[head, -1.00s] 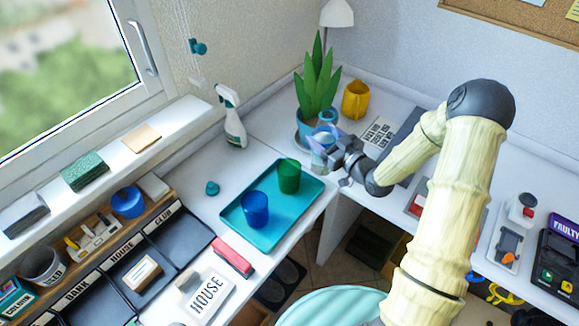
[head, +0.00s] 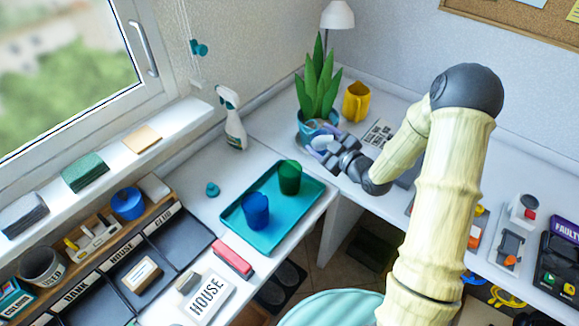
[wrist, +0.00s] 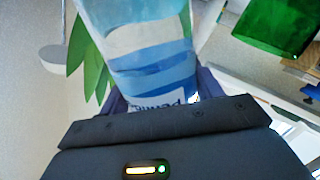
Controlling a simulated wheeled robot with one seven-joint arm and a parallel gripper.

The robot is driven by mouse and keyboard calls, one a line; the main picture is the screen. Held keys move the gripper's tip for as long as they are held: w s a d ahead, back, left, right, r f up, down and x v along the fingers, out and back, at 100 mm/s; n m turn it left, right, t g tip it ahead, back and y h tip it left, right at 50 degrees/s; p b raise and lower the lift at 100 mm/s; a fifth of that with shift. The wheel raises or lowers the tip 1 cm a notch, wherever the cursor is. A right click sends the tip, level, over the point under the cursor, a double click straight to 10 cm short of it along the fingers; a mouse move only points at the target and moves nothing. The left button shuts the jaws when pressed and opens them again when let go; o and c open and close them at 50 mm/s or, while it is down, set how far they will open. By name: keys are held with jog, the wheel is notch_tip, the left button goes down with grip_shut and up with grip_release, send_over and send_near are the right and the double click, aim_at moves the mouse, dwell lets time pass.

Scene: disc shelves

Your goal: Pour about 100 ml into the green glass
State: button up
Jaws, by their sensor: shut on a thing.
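The green glass (head: 289,177) stands upright on the teal tray (head: 262,246), behind the blue glass (head: 256,210). Part of the green glass also shows at the upper right of the wrist view (wrist: 280,22). My gripper (head: 326,147) is shut on a clear container with a blue and white label (wrist: 150,55). It holds the container in the air near the plant, behind and to the right of the tray. In the head view the container is small and partly hidden by the gripper. Its liquid level cannot be told.
A potted plant (head: 316,90) and a yellow cup (head: 356,101) stand behind my gripper. A spray bottle (head: 232,118) stands at the back left. A red box (head: 232,260) lies at the tray's front.

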jog(key=shift+a+f+n, duration=0.15)
jog(key=shift+n, duration=0.25)
jog(key=shift+d+r+n+h+p, duration=0.2)
jog(key=shift+r+n+h+p, duration=0.25)
jog(key=shift+n, duration=0.25)
jog(key=shift+w+d+r+n+h, duration=0.1)
jog(key=shift+w+d+n+h, duration=0.15)
jog(key=shift+n, duration=0.25)
jog(key=shift+d+n, duration=0.1)
jog(key=shift+n, duration=0.2)
jog(key=shift+d+f+n+h, duration=0.25)
jog(key=shift+f+n, duration=0.25)
jog(key=shift+f, duration=0.3)
jog(key=shift+w+d+n+h, duration=0.1)
jog(key=shift+n+h, duration=0.15)
jog(key=shift+n, duration=0.45)
jog(key=shift+f+b, duration=0.6)
jog(key=shift+b, duration=0.25)
jog(key=shift+a+f+n+b, duration=0.2)
jog(key=shift+f+n+b, duration=0.25)
jog(key=shift+b, duration=0.45)
jog(key=shift+f+h, duration=0.1)
jog(key=shift+h, duration=0.2)
